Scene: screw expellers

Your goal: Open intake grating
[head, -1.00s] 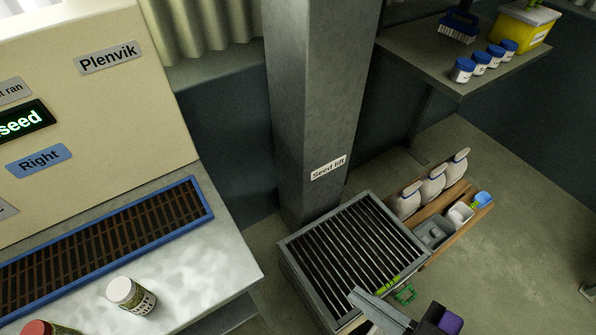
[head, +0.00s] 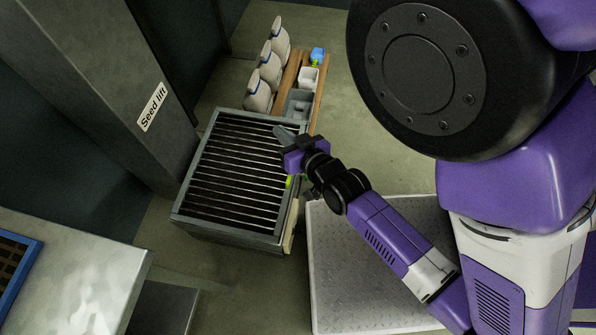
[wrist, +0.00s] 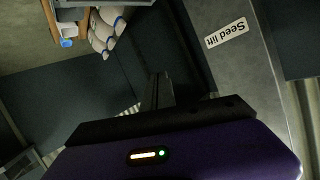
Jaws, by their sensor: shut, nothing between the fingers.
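The intake grating (head: 235,170) is a set of parallel bars over a dark opening. It lies flat in the grey metal top of a box at the foot of the seed lift column. A small yellow-green part (head: 289,182) shows at its right edge, partly hidden by my arm. My gripper (head: 280,131) is shut and empty at the grating's far right corner. I cannot tell whether its tip touches the frame. In the wrist view the shut fingers (wrist: 157,91) point toward the dark wall, and the grating is not clearly visible.
A metal table (head: 75,275) is at lower left. A light textured platform (head: 350,265) lies right of the box.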

